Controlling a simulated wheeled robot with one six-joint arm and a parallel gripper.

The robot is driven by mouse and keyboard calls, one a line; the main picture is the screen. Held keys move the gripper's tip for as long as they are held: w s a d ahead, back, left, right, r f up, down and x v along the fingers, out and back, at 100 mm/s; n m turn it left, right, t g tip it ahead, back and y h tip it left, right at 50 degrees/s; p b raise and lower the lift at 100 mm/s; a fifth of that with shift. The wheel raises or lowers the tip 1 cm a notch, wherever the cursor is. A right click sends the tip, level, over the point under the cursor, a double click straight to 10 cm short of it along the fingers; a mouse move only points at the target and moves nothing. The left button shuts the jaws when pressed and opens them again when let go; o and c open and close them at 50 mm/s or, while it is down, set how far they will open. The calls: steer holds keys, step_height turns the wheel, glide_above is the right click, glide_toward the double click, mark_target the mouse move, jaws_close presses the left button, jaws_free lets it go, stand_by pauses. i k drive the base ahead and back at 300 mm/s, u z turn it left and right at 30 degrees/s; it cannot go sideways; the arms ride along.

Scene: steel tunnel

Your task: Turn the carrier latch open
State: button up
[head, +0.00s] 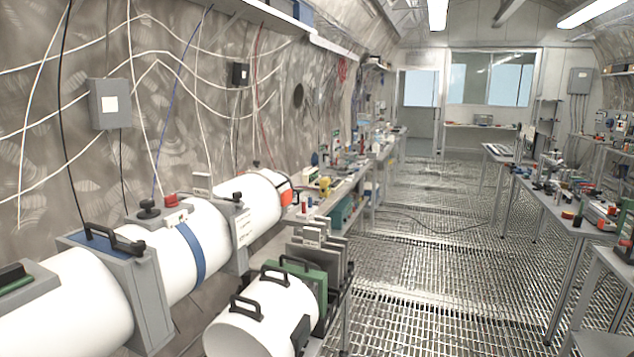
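A long white tube (190,245) runs along the left wall through grey collars. A grey block (115,265) around it has a blue top and a black handle (114,239) lying across that top. A black knob (148,207) and a red knob (171,200) sit on the tube further along. A shorter white cylinder (262,318) with black handles lies lower, at the bottom centre, beside a green plate (313,285). No part is clearly marked as the carrier latch, so I cannot tell which it is. My gripper is not in view.
The metal grating floor (430,260) is clear down the middle. A cluttered bench (345,180) runs along the left wall beyond the tube. Tables with tools (560,210) line the right side. A grey box (109,104) and loose cables hang on the left wall.

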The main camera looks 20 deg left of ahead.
mark_target(236, 195)
steer(key=z, duration=0.3)
steer(key=i, duration=2.6)
steer(key=u, duration=1.4)
steer(key=i, duration=0.75)
steer(key=u, duration=1)
steer(key=i, duration=0.2)
steer(key=u, duration=0.2)
